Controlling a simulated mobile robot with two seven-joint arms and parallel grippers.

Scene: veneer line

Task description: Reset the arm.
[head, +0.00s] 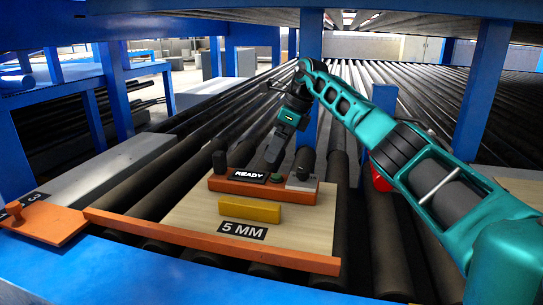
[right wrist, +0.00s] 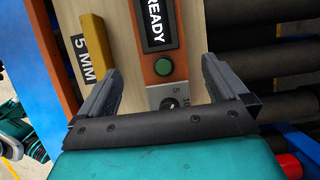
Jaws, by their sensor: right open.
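My right arm reaches in from the right in the head view, bent at a high elbow. Its gripper (head: 273,150) hangs just behind an orange control panel (head: 228,186). In the right wrist view the gripper (right wrist: 158,82) is open, its two grey fingers apart with nothing between them. Beyond the fingers are a green button (right wrist: 163,67), a black READY display (right wrist: 155,22) and a grey plate with a dial (right wrist: 174,101), partly hidden by the gripper's edge. Contact with the panel cannot be told. My left gripper is not in view.
A wooden board (head: 185,213) carries a yellow bar (head: 250,210) and a 5 MM label (head: 243,230). An orange rail (head: 215,243) crosses its front. Dark rollers (head: 383,240) run around it. A blue post (head: 311,60) stands behind; a red object (head: 380,179) sits under my arm.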

